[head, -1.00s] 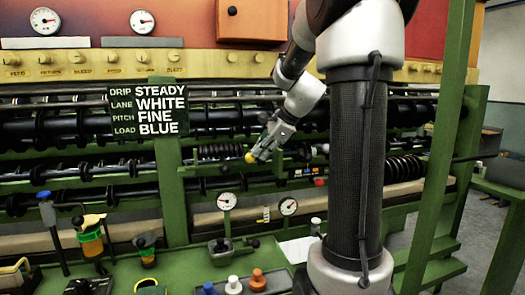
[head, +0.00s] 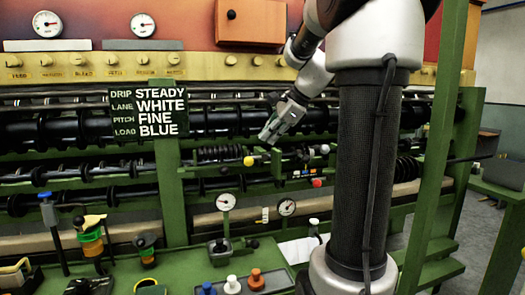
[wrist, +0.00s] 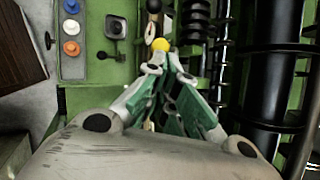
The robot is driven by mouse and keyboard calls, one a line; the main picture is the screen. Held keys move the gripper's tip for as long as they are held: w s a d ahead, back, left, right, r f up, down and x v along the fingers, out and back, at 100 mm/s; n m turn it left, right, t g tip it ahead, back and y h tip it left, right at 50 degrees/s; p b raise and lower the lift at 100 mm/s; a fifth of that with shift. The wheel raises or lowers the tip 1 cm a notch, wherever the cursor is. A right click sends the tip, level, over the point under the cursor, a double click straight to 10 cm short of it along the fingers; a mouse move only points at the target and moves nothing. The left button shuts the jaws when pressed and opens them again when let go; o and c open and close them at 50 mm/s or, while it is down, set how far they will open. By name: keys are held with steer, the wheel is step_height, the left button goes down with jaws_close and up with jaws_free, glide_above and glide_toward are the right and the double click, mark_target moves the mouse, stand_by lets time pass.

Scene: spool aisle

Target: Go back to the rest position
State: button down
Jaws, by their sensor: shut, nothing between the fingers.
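My gripper (head: 268,138) is in the upper middle of the head view, in front of the green machine's dark rollers. Its green-padded fingers point down and to the left. It is shut and empty. In the wrist view my gripper (wrist: 165,62) reaches up the middle of the picture. A yellow knob (head: 249,160) shows just below and left of the fingertips in the head view. In the wrist view the yellow knob (wrist: 160,45) appears right beyond the fingertips; I cannot tell how far apart they are.
A sign (head: 148,113) stands left of my gripper. Small gauges (head: 226,202) and a joystick box (head: 220,252) are lower down. Blue, white and orange knobs (head: 232,285) line the front. A green post (head: 440,150) rises right of my arm. Floor shows at far right.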

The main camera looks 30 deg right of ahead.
steer(key=v, duration=0.5)
steer(key=shift+s+a+r, duration=0.1)
steer(key=shift+a+r, duration=0.1)
steer(key=shift+r, duration=0.1)
steer(key=s+f+n+g+h, duration=0.2)
steer(key=s+f+n, duration=0.6)
steer(key=n, duration=0.2)
steer(key=s+a+f+n+h, duration=0.1)
steer(key=s+a+f+n, duration=0.6)
steer(key=s+a+n, duration=0.3)
steer(key=shift+s+a+n+g, duration=0.25)
steer(key=shift+s+n+g, duration=0.05)
steer(key=shift+s+n, duration=0.95)
